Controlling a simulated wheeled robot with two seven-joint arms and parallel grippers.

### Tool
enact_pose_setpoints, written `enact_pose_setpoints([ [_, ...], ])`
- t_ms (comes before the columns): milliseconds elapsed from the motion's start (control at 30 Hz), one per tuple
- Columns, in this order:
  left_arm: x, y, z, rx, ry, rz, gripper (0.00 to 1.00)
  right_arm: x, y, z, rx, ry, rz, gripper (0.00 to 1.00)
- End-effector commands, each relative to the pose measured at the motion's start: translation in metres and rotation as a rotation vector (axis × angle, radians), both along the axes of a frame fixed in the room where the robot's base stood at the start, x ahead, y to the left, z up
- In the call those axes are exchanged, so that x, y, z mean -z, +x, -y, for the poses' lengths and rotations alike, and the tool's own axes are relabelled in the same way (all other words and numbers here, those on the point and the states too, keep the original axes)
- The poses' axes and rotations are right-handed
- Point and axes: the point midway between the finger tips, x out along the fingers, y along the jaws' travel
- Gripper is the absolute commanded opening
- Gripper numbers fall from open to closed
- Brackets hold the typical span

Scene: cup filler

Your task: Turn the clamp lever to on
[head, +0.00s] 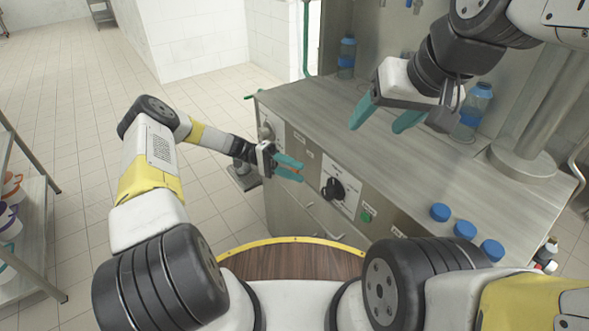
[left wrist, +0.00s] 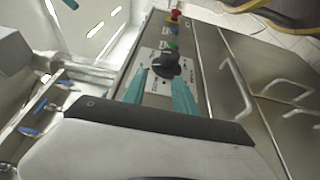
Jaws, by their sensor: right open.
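A black rotary lever (head: 335,189) sits on a pale square plate on the machine's front panel; the lettering around it is too small to read. It also shows in the left wrist view (left wrist: 166,65), beyond and between my finger tips. My left gripper (head: 297,170) is open with teal fingers apart, in front of the panel to the left of the lever, and appears empty. I cannot tell any contact with the lever. My right gripper (head: 382,121) is open and empty above the counter.
A green button (head: 367,216) is right of the lever. Several blue caps (head: 464,230) and a blue-topped bottle (head: 475,108) stand on the counter (head: 330,125). A red knob (left wrist: 174,15) is farther along the panel. A shelf with cups (head: 35,215) is at the left.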

Motion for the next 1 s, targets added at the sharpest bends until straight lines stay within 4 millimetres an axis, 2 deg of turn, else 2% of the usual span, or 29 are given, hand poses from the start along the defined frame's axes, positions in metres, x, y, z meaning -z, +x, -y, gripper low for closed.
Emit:
enact_pose_setpoints([
  [200,-0.002,-0.043,-0.001,-0.002,0.004,-0.002,0.35,0.0,0.0,0.0,0.0,0.0,-0.001,0.64],
  [433,-0.004,-0.075,-0.001,-0.003,0.006,0.0,0.35,0.0,0.0,0.0,0.0,0.0,-0.001,0.64],
  [600,-0.004,-0.084,-0.001,-0.003,0.007,0.0,0.35,0.0,0.0,0.0,0.0,0.0,-0.001,0.64],
  [1000,-0.003,-0.084,-0.001,-0.004,0.008,0.001,0.35,0.0,0.0,0.0,0.0,0.0,-0.001,0.64],
])
